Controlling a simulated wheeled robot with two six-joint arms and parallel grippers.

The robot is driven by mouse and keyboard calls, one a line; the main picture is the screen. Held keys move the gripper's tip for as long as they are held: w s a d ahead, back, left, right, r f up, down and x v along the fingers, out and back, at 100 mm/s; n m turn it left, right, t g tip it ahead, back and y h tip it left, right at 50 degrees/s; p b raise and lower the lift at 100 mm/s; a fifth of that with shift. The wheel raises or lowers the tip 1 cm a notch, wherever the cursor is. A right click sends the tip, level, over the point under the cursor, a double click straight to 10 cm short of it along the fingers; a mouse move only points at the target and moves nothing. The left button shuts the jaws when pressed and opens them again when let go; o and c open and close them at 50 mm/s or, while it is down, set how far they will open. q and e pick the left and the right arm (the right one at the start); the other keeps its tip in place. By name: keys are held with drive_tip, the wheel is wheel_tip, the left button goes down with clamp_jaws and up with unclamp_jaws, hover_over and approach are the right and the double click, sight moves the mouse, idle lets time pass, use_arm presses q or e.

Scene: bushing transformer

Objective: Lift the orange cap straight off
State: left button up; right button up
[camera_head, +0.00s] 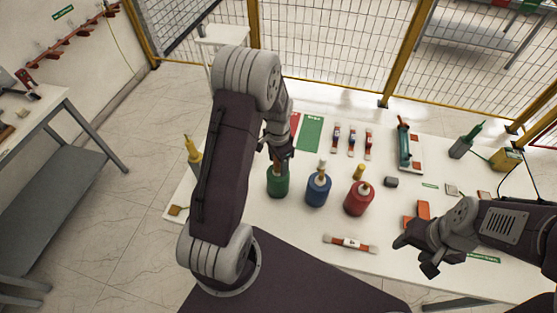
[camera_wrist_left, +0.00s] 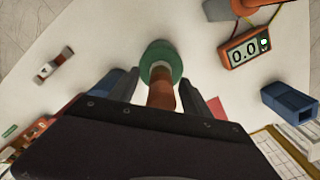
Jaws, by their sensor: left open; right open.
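The green bushing (camera_head: 278,184) stands upright on the white table, leftmost of three. In the left wrist view an orange-brown cap (camera_wrist_left: 161,92) rises from the top of the green bushing (camera_wrist_left: 172,60). My left gripper (camera_head: 277,158) is open and low over the green bushing. In the left wrist view the left gripper's fingers (camera_wrist_left: 163,90) are on either side of the orange cap, with gaps visible; its lower end is hidden by the gripper body. My right gripper (camera_head: 414,258) is open and empty near the table's front right.
A blue bushing (camera_head: 318,190) and a red bushing (camera_head: 358,199) stand close to the right of the green one. A fuse-like bar (camera_head: 350,243) lies in front. A multimeter (camera_wrist_left: 245,49) shows in the left wrist view. A yellow fence (camera_head: 395,60) runs behind the table.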

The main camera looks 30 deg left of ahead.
use_arm(q)
drive_tip(key=shift+a+f, duration=0.35)
drive_tip(key=shift+d, duration=0.1)
drive_tip(key=shift+w+d, duration=0.1)
drive_tip(key=shift+d, duration=0.25)
drive_tip(key=c, duration=1)
clamp_jaws()
drive_tip(key=shift+a, duration=0.2)
use_arm(e)
drive_tip(key=shift+a, duration=0.1)
use_arm(q)
drive_tip(key=shift+r, duration=0.1)
